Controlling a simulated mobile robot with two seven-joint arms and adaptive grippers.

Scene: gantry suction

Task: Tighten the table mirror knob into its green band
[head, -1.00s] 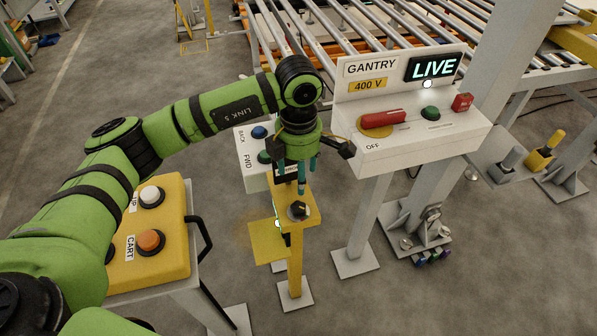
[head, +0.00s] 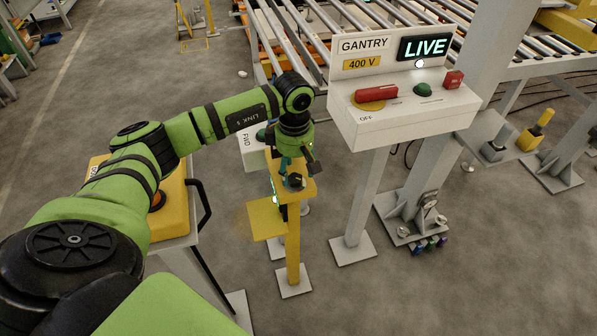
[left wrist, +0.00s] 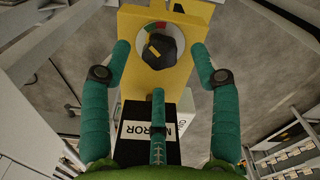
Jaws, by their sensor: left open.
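The black knob (head: 295,181) sits on top of a yellow stand (head: 293,245). In the left wrist view the knob (left wrist: 161,48) has a yellow mark and sits on a pale round dial with red and green bands (left wrist: 157,26) along its upper edge. A black plate with a "MIRROR" label (left wrist: 150,130) shows below it. My left gripper (head: 290,170) is open just above the knob. In the left wrist view its teal fingers (left wrist: 160,62) are spread to either side and below the knob. My right gripper is not in view.
A white gantry panel (head: 400,125) with a red handle, green button and lit "LIVE" sign stands to the right. A yellow button box (head: 175,215) is at the left, partly behind my arm. A yellow plate (head: 266,221) juts from the stand. Bare floor lies in front.

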